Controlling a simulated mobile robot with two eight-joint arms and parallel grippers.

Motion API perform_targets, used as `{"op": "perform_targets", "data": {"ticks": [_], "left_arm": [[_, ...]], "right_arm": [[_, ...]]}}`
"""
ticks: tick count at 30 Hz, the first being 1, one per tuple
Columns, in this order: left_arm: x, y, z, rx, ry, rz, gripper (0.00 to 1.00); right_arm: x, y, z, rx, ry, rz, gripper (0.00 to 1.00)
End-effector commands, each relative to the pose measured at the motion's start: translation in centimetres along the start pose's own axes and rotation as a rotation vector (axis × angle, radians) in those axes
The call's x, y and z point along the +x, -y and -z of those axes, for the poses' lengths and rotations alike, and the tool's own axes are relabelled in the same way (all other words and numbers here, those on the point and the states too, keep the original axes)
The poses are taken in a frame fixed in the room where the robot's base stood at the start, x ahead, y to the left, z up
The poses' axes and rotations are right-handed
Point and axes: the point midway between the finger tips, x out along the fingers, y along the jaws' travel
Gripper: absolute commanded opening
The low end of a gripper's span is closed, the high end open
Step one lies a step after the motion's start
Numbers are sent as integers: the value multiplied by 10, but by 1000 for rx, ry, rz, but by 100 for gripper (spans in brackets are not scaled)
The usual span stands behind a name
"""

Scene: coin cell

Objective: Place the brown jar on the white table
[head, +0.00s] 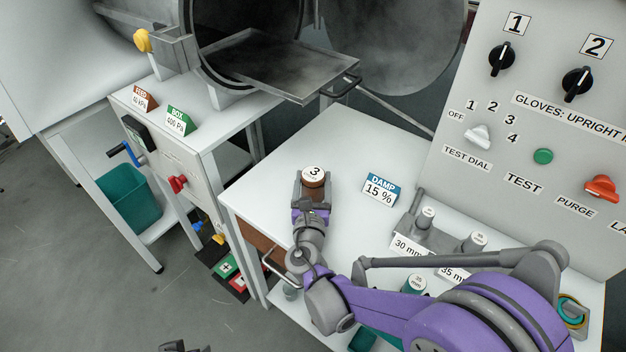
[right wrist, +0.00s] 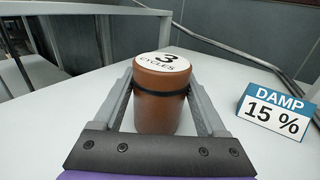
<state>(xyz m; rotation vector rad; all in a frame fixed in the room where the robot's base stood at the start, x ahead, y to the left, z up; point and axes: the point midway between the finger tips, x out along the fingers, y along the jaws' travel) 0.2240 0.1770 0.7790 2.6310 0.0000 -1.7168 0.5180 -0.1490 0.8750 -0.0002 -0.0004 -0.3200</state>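The brown jar (head: 314,190) has a white lid marked 3 and is upright at the left part of the white table (head: 262,190). In the right wrist view the jar (right wrist: 157,112) has a dark band around it, and its lid reads "3 CYCLES". My right gripper (head: 312,185) has one finger on each side of the jar, and both appear to touch it. The jar's base looks at or very near the tabletop; the exact contact is hidden. A dark grey part at the bottom edge of the head view may be my left gripper (head: 185,347); its fingers cannot be made out.
A blue and white DAMP 15 % sign (head: 380,189) stands right of the jar. A grey holder with small pale-topped cylinders (head: 425,217) is farther right, before the control panel (head: 545,120). The tabletop behind the jar is clear.

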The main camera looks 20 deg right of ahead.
Motion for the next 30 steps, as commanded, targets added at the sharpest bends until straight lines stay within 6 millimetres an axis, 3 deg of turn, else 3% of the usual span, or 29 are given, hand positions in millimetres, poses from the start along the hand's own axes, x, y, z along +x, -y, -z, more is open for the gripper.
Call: {"op": "perform_targets", "data": {"ticks": [1,4,14,30], "left_arm": [[0,0,0,0,0,0,50],[0,0,0,0,0,0,50],[-4,0,2,0,-1,0,50],[-5,0,2,0,-2,0,50]], "right_arm": [[0,0,0,0,0,0,85],[0,0,-1,0,0,0,100],[-3,0,-5,0,0,-1,100],[-105,-1,-4,1,0,-4,100]]}}
